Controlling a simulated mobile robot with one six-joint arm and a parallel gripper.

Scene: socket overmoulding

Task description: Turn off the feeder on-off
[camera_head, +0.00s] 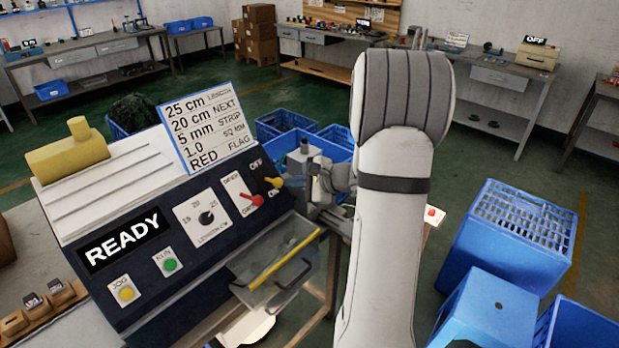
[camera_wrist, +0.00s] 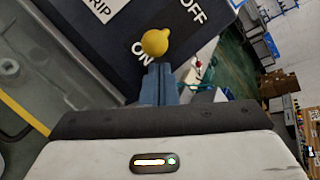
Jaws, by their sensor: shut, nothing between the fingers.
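The feeder on-off is a yellow lever (camera_head: 274,182) at the right end of the machine's dark front panel. OFF is printed above it and ON below it; its knob sits close to the ON label. In the wrist view the round yellow knob (camera_wrist: 155,42) is just beyond my fingertips, beside the ON label. My gripper (camera_head: 289,181) is at the lever's right in the head view. Its fingers (camera_wrist: 158,68) are shut with nothing between them. I cannot tell whether the fingertips touch the knob.
A red lever (camera_head: 248,197) sits just left on the same panel, with a round dial (camera_head: 207,218) further left. A READY display (camera_head: 123,240), green button (camera_head: 170,264) and yellow button (camera_head: 126,293) are lower left. Blue crates (camera_head: 515,225) stand on the floor at right.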

